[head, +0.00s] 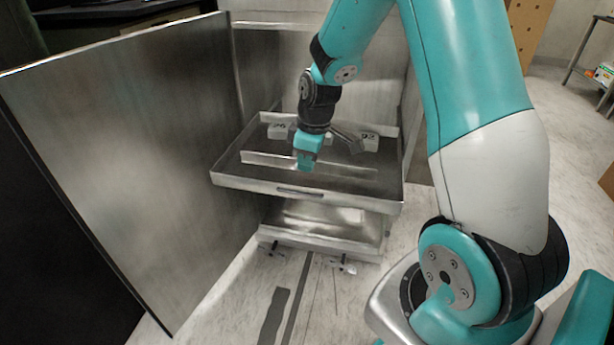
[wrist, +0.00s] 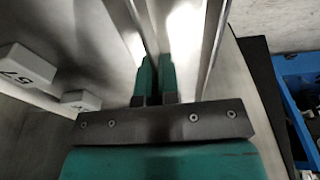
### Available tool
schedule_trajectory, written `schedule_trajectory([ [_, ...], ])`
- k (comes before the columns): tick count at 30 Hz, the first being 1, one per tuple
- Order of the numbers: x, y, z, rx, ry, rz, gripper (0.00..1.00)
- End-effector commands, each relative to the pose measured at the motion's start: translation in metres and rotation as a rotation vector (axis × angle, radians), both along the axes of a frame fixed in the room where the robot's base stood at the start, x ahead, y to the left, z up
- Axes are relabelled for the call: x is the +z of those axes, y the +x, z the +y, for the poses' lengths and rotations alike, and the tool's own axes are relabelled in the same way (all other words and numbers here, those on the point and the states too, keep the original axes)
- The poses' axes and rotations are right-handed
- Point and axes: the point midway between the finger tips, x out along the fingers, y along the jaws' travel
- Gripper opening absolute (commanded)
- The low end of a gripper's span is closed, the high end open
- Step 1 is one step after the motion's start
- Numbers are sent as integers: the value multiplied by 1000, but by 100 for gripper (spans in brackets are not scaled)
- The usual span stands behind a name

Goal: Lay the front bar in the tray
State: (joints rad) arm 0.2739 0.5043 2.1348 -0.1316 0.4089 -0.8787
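The front bar (head: 265,159) is a long, thin pale metal strip. It lies level inside the tray outline, crosswise and roughly parallel to the front edge. The tray (head: 245,182) is a shallow grey metal pan with raised walls. My gripper (head: 304,165) points down over the bar, left of its middle. In the wrist view my gripper's teal fingers (wrist: 156,75) are close together, with the bar's thin edge running between them. The gripper looks shut on the bar. Whether the bar's underside touches the tray floor cannot be told.
Pale numbered blocks sit at the tray's back left (head: 278,131) and back right (head: 369,142); a grey piece (head: 346,138) leans nearby. A large metal panel (head: 130,150) stands close on the left. A lower metal unit (head: 320,237) is below the tray. Floor is open at right.

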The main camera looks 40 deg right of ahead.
Motion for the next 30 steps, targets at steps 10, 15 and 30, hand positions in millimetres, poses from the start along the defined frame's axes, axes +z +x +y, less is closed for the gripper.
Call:
schedule_trajectory([
  [10, -34, 0, 0, 1, -1, -1, 0],
  [15, -35, 0, 0, 0, 0, 0, 0],
  [30, -33, 0, 0, 0, 0, 0, 28],
])
